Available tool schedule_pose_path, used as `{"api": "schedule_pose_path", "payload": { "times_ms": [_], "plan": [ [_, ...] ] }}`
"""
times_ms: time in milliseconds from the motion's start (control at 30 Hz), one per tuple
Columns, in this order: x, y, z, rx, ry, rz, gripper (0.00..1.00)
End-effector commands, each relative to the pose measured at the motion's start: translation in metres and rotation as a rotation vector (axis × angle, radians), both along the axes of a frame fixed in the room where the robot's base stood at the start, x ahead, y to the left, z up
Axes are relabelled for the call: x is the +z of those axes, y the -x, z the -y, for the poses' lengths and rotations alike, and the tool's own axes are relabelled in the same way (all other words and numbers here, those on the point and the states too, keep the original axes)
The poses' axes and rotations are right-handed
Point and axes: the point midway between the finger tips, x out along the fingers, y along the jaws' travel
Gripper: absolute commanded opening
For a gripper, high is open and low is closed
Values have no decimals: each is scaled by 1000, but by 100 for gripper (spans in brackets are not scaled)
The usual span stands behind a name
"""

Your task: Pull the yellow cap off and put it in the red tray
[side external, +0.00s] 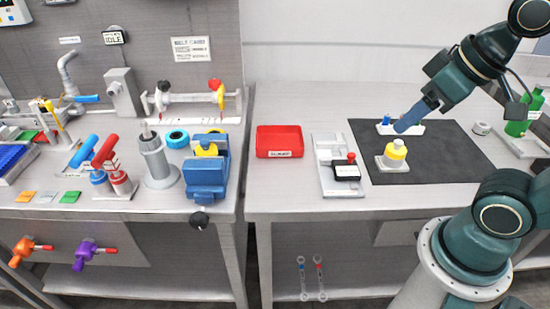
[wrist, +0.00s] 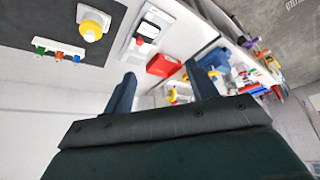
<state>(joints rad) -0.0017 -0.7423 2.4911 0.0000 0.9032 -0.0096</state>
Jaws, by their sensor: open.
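A yellow cap-like piece with a pale top (side external: 396,152) stands upright on a small white base on the dark mat; it also shows at the upper left of the wrist view (wrist: 91,30). Another yellow piece (side external: 206,149) sits between the jaws of the blue vise (side external: 206,178). I cannot tell which is the task's cap. The red tray (side external: 280,142) stands left of the mat, and shows near the middle of the wrist view (wrist: 165,65); no contents show. My gripper (side external: 401,127) is open and empty above the back of the mat, apart from both yellow pieces.
A white strip with small coloured pegs (wrist: 58,49) lies behind the mat piece, partly hidden by my gripper in the side view. A grey fixture with a red knob (side external: 351,157) stands between tray and mat. The mat's right side (side external: 455,157) is clear.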

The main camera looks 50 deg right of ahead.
Motion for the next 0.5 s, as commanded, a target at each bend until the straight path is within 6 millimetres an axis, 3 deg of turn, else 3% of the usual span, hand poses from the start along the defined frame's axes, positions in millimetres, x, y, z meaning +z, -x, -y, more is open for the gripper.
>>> {"api": "schedule_pose_path", "payload": {
  "times_ms": [267,500],
  "plan": [
    [22,-27,-5,122,51,-35,58],
    [50,-73,-16,336,133,-90,58]
  ]
}}
